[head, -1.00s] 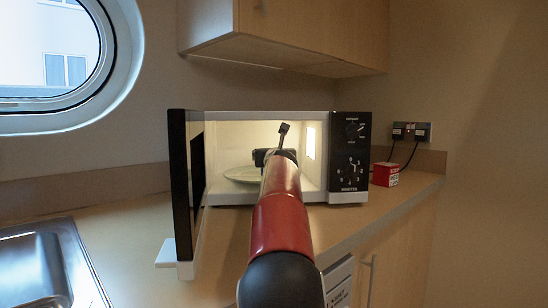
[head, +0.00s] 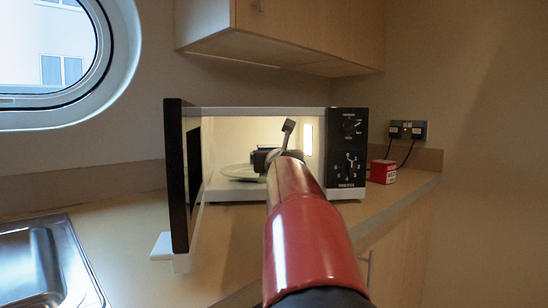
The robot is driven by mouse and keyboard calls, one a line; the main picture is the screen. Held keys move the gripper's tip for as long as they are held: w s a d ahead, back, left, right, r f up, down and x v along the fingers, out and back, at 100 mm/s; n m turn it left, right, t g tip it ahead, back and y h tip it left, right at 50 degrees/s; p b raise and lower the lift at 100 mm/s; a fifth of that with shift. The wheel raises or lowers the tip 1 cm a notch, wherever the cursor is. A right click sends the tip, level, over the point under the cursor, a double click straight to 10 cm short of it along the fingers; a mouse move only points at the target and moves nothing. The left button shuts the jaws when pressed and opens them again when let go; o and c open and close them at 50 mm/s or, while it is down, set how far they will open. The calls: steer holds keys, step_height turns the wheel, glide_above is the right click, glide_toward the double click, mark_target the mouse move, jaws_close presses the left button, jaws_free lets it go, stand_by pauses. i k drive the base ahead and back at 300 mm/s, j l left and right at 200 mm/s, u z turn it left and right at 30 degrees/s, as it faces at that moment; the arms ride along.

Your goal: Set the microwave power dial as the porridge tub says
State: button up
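The microwave (head: 265,112) stands on the counter with its door (head: 180,180) swung open to the left and its inside lit. Its black control panel (head: 347,184) at the right carries an upper dial (head: 352,127) and a lower dial (head: 350,163) with numerals around it. The small lettering is too blurred to read, so I cannot tell which dial is power. My gripper (head: 264,157) is in front of the open cavity, left of the panel and apart from both dials. My arm hides most of it, and its fingers are unclear. I cannot identify a porridge tub.
A pale plate (head: 238,172) lies inside the microwave. A small red and white box (head: 383,172) stands right of it, below a wall socket (head: 408,130) with plugs and cables. A sink (head: 40,265) is at lower left. A wall cupboard (head: 290,35) hangs above.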

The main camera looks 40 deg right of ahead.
mark_target(348, 126)
steer(key=k, duration=1)
